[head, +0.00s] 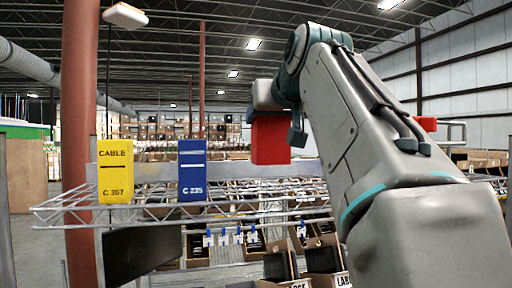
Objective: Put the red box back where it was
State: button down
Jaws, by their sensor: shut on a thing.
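The red box (270,141) hangs upright from my gripper (275,112), which is shut on it from above. One finger shows at the box's right side; the other finger is hidden. The box appears above the wire shelf (70,212), to the right of a blue box (192,170) marked C 235. A yellow box (115,171) marked CABLE C 357 stands further left. Both stand upright on the shelf. I cannot tell how far the red box's bottom is from the shelf.
Another red thing (427,123) shows partly behind my arm at the right. Tilted open cartons (197,247) with dark contents sit below the shelf, with blue clips above them. A red column (79,120) rises at the left. The shelf between the blue and red boxes looks clear.

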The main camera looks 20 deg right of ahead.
aim_at(257, 145)
jog(key=a+f, duration=0.2)
jog(key=a, duration=0.1)
jog(key=shift+w, duration=0.35)
jog(key=shift+d+f, duration=0.1)
jog(key=shift+f, duration=1.8)
jog(key=shift+c, duration=1.6)
grip_release()
jog(key=shift+f, duration=0.15)
